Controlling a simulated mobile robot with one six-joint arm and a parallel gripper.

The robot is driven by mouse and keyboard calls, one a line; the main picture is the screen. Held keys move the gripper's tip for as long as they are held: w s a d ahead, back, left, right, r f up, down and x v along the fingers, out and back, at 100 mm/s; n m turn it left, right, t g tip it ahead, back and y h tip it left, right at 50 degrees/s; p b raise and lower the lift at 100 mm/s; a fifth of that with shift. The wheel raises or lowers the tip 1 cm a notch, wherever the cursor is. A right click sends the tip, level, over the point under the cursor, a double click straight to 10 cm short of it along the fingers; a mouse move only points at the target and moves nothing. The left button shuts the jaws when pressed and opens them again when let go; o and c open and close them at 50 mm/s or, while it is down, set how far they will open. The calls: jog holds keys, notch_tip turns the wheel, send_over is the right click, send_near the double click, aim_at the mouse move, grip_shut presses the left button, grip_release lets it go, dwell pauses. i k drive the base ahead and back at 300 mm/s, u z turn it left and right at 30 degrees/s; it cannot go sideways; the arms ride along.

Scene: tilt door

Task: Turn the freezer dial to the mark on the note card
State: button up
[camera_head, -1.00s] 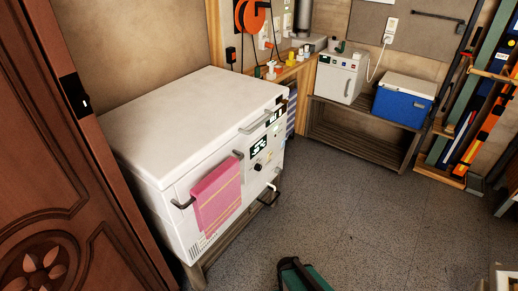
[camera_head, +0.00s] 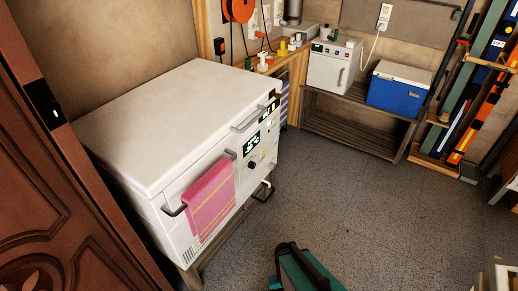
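A white chest freezer (camera_head: 160,115) stands on the left with its lid shut. Its front panel carries a dark display (camera_head: 252,143) with pale digits. Just below it is a small dark round knob that looks like the dial (camera_head: 252,165). Its pointer and any scale are too small to read. I cannot make out a note card for certain; pale patches near the knob and the dark upper panel (camera_head: 268,109) are too small to read. My gripper is out of view.
A pink towel (camera_head: 209,198) hangs on the freezer's front rail. A brown door (camera_head: 45,190) stands at the near left. A teal bag (camera_head: 301,270) lies on the floor at the bottom. The grey floor (camera_head: 370,210) right of the freezer is clear.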

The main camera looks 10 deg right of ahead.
aim_at(251, 165)
jog(key=k, duration=1.35)
jog(key=u, duration=0.3)
jog(key=i, duration=0.9)
jog(key=u, duration=0.25)
